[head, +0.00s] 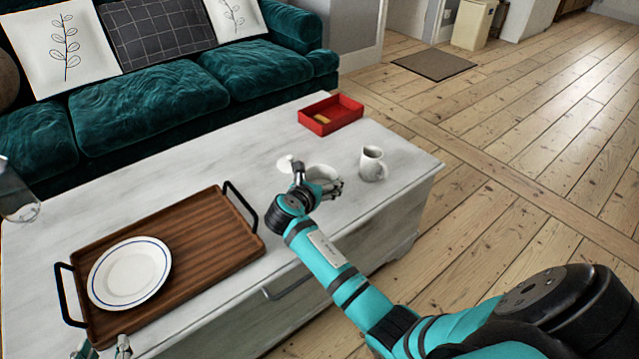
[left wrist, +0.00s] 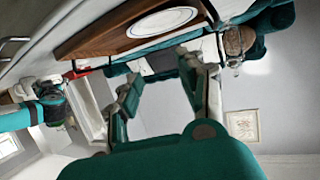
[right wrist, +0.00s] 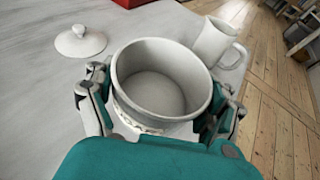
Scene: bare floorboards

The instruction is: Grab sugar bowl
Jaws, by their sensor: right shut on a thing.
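The white sugar bowl (right wrist: 160,80) is open and empty inside in the right wrist view, with a patterned band low on its wall. It stands on the white table, and in the head view the bowl (head: 322,174) is partly hidden by my right gripper (head: 328,188). My right gripper (right wrist: 160,115) has a finger on each side of the bowl and is shut on it. A white lid with a knob (right wrist: 81,41) lies on the table beside the bowl. My left gripper (left wrist: 165,90) is open and empty near the table's front left; only its tips show low in the head view.
A white mug (head: 372,164) stands close to the right of the bowl. A red tray (head: 331,114) sits behind. A wooden tray (head: 205,232) with a white plate (head: 130,272) lies to the left. A glass (head: 18,195) shows at the left edge.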

